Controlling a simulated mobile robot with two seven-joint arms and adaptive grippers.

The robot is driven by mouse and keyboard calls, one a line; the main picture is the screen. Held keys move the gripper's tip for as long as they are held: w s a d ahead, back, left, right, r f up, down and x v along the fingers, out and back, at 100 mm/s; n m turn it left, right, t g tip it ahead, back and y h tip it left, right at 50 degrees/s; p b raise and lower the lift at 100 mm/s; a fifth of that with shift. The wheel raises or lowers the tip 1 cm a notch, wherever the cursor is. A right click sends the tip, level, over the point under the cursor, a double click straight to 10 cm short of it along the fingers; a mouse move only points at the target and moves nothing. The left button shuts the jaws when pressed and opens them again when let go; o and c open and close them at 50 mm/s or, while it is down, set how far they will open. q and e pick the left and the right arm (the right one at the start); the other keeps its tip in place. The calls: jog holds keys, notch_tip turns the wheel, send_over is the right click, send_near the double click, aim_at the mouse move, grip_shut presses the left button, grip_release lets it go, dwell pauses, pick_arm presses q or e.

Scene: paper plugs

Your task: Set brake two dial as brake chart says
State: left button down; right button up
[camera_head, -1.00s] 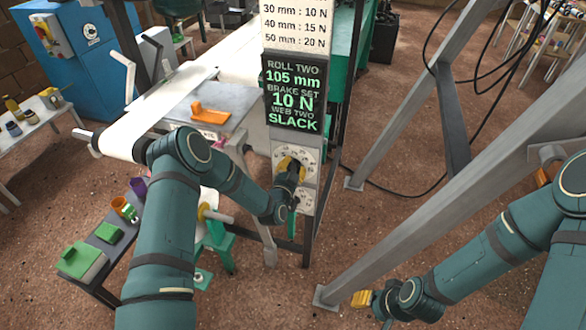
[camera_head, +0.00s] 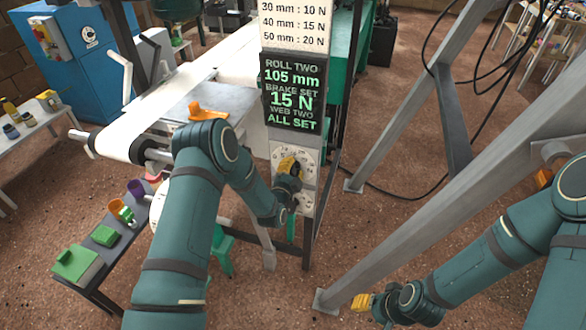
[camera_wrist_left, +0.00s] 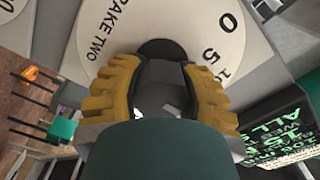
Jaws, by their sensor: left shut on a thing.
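The brake two dial (camera_head: 308,163) is a pale round dial on the grey post under the display, with numbers and a dark central knob. It fills the top of the left wrist view (camera_wrist_left: 110,40), where "BRAKE TWO", 0, 5 and 10 can be read. My left gripper (camera_head: 290,168) is shut on the dark knob, its yellow fingers (camera_wrist_left: 160,85) on either side. The display (camera_head: 292,92) reads roll two 105 mm, brake set 15 N, web two ALL SET. The brake chart (camera_head: 294,25) above shows 30 mm : 10 N, 40 mm : 15 N, 50 mm : 20 N. My right gripper (camera_head: 362,302) hangs low; its fingers are small.
A second dial face sits just below, partly hidden by my left arm. A white web and roller (camera_head: 125,140) are left of the post. A slanted grey beam (camera_head: 430,225) stands between the post and my right arm.

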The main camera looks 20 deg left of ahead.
pick_arm(q)
jog(key=shift+s+a+f, duration=0.1)
jog(key=shift+s+f, duration=0.05)
jog(key=shift+f, duration=0.05)
jog(key=c, duration=0.6)
grip_release()
jog(key=shift+c, duration=0.2)
jog(key=shift+o, duration=0.5)
jog(key=shift+r, duration=0.15)
jog(key=s, duration=1.2)
jog(key=shift+a, duration=0.2)
jog(key=s+d+f+n+g+h, duration=0.2)
jog(key=s+d+f+n+g, duration=0.3)
jog(key=s+f+n+g, duration=0.35)
jog(key=s+d+n+g, duration=0.2)
jog(key=s+g, duration=0.2)
jog(key=s, duration=0.3)
jog(key=s+d+n+g+h, duration=0.1)
jog(key=s+d+n+g, duration=0.1)
jog(key=s, duration=0.5)
jog(key=shift+d+n+g, duration=0.4)
jog(key=shift+n+g, duration=0.35)
jog(key=shift+g, duration=0.1)
